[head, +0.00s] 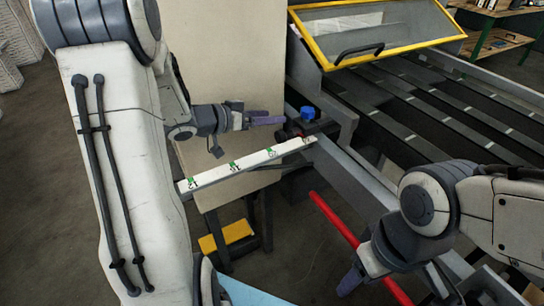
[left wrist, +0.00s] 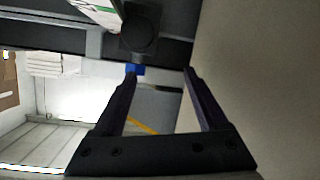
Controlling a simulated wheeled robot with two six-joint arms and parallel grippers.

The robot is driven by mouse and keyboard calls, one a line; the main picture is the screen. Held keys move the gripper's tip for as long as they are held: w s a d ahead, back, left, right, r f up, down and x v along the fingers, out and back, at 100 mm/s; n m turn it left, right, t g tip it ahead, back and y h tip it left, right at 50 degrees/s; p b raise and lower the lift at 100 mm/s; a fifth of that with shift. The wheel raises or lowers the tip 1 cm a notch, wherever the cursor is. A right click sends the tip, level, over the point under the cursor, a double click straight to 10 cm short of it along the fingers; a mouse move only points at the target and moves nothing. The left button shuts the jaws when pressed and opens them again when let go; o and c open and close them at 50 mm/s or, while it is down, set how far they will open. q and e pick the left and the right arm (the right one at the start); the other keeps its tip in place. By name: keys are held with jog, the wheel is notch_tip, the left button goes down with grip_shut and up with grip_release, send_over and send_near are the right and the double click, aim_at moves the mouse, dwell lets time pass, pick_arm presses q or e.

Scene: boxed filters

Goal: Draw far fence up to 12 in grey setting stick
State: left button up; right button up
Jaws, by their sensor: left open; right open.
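A dark block with a blue knob (head: 307,113), which looks like the far fence, is at the bar's far right end. In the left wrist view the blue knob (left wrist: 136,70) shows just beyond the left fingertip, below a dark round part. My left gripper (head: 268,118) is open and empty, its purple fingers pointing at the block from the left and apart from it. My right gripper (head: 372,285) is open at lower right, partly cut off by the frame.
A beige panel (head: 225,55) stands behind my left gripper. A machine with dark slats (head: 440,105) and a yellow-framed cover (head: 375,30) fills the right. A red bar (head: 335,218) runs beside my right gripper. A yellow step (head: 225,236) sits below the stick.

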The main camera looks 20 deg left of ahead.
aim_at(277, 138)
pick_arm(q)
jog(key=s+a+f+n+h+b, duration=0.3)
jog(key=s+a+f+h+b, duration=0.25)
jog(key=s, duration=0.35)
jog(key=x, duration=0.9)
jog(key=shift+w+d+r+b, duration=0.1)
jog(key=shift+w+d+b, duration=0.2)
jog(key=shift+b, duration=0.1)
pick_arm(e)
notch_tip(277, 138, down, 8)
jog(key=shift+d+m, duration=0.15)
jog(key=shift+m, duration=0.25)
jog(key=shift+f, duration=0.1)
pick_arm(q)
grip_shut()
